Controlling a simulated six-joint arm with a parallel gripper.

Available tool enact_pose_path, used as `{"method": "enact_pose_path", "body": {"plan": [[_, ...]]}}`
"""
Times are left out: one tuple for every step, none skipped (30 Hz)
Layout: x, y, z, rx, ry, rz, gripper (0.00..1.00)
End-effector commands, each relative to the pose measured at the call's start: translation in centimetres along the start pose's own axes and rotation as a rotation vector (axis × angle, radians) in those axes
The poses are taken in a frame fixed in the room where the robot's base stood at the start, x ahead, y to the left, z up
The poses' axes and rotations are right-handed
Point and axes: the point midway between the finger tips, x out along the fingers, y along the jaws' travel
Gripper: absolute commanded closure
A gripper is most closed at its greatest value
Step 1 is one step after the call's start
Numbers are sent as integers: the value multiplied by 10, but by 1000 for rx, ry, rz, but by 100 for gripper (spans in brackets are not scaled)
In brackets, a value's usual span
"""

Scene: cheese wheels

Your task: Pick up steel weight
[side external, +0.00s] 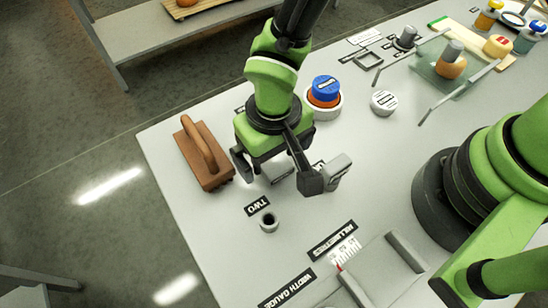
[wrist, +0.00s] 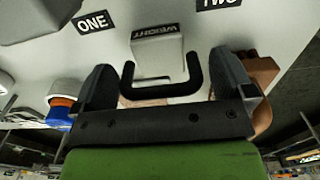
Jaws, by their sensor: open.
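The steel weight is a pale grey block (wrist: 157,50) beside a dark WEIGHT label, seen between my fingers in the wrist view. A black U-shaped bar crosses in front of its lower part; I cannot tell whether it is the weight's handle. In the side view the block (side external: 281,174) is partly hidden under my gripper (side external: 275,176), which is open. The two fingers also show in the wrist view (wrist: 163,74), one on each side of the block, and I see no contact. Height above the table is hard to judge.
A grey block (side external: 337,172) stands close beside my right finger. A brown brush-like tool (side external: 205,155) lies to the left. A small cup (side external: 269,221) stands near the TWO label. A blue-topped button (side external: 325,90) is behind. A grey rack (side external: 385,275) is at the front.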

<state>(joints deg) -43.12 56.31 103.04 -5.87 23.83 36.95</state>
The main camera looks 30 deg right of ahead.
Motion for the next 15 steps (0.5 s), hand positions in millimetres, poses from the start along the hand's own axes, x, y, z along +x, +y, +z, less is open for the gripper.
{"method": "enact_pose_path", "body": {"plan": [[0, 0, 0, 0, 0, 0, 0], [0, 0, 0, 0, 0, 0, 7], [0, 0, 0, 0, 0, 0, 16], [0, 0, 0, 0, 0, 0, 23], [0, 0, 0, 0, 0, 0, 30], [0, 0, 0, 0, 0, 0, 39], [0, 0, 0, 0, 0, 0, 46], [0, 0, 0, 0, 0, 0, 53], [0, 0, 0, 0, 0, 0, 61], [-1, 0, 0, 0, 1, -1, 61], [-1, 0, 0, 0, 1, -1, 61], [-1, 0, 0, 0, 1, -1, 61], [-1, 0, 0, 0, 1, -1, 61], [-1, 0, 0, 0, 1, -1, 61], [-1, 0, 0, 0, 1, -1, 61]]}}
